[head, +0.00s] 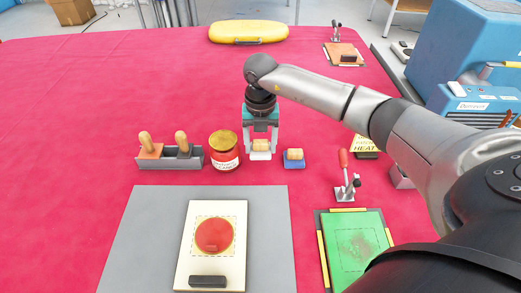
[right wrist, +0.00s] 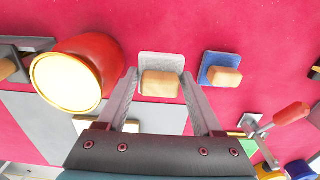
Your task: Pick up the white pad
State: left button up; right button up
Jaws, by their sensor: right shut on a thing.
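The white pad (head: 260,156) is a small pale slab with a wooden block grip on top, at the middle of the red table. My right gripper (head: 260,142) comes down over it from above, shut on its wooden grip. In the right wrist view the white pad (right wrist: 161,62) lies between the two fingertips (right wrist: 160,78), with the wooden grip toward me. I cannot tell whether the pad touches the table. My left gripper is not in view.
A blue pad (head: 294,164) with a similar grip sits just right. A red jar (head: 223,163) and a grey holder (head: 170,163) with wooden-handled tools stand left. A red-handled clamp (head: 345,190) and green board (head: 355,245) are front right. A grey mat (head: 150,240) lies in front.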

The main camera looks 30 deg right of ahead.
aim_at(260, 141)
pick_arm(q)
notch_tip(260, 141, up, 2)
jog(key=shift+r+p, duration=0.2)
jog(key=shift+p, duration=0.9)
pick_arm(e)
notch_tip(260, 141, up, 16)
jog(key=shift+r, duration=0.25)
